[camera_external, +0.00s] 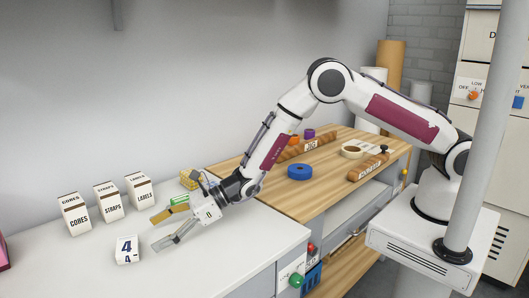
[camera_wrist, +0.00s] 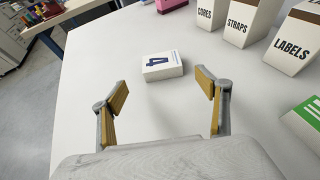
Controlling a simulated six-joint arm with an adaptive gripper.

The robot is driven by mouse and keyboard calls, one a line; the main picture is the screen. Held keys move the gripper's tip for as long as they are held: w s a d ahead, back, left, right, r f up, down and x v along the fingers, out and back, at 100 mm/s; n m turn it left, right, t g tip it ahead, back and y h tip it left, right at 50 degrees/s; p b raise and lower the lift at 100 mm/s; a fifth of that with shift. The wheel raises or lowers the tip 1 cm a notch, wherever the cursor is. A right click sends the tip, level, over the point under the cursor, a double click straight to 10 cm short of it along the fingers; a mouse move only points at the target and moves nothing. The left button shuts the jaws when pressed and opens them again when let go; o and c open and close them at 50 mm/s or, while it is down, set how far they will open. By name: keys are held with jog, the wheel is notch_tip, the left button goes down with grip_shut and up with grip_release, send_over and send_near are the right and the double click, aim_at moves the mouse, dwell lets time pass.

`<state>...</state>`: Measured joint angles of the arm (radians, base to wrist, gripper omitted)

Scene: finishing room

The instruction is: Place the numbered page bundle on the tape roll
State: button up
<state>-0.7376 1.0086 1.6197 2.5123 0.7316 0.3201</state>
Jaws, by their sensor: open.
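The numbered page bundle, a small white block marked 4 (camera_external: 127,256), sits on the white counter at the front left; in the wrist view the bundle (camera_wrist: 163,72) lies just beyond my fingertips, centred between them. My gripper (camera_external: 158,232) is open and empty, low over the counter to the right of the bundle and apart from it; its spread fingers (camera_wrist: 162,84) also show in the wrist view. A blue ring-shaped roll (camera_external: 300,172) and a cream tape roll (camera_external: 351,152) lie flat on the wooden worktop to the right. I cannot tell which is the task's tape roll.
Boxes marked CORES (camera_external: 75,215), STRAPS (camera_external: 108,202) and LABELS (camera_external: 139,190) stand behind the bundle. A green-and-white box (camera_external: 180,201) and a yellow item (camera_external: 188,180) are close to my wrist. Brown wrapped rolls (camera_external: 367,167) lie on the worktop. The counter around the bundle is clear.

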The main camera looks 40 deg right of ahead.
aim_at(136, 243)
jog(key=shift+a, duration=0.15)
jog(key=shift+x, duration=1.15)
jog(key=shift+w, duration=0.1)
jog(key=shift+x, duration=2.55)
jog(key=shift+w+f, duration=0.1)
jog(key=c, duration=1.3)
jog(key=shift+r, duration=5.1)
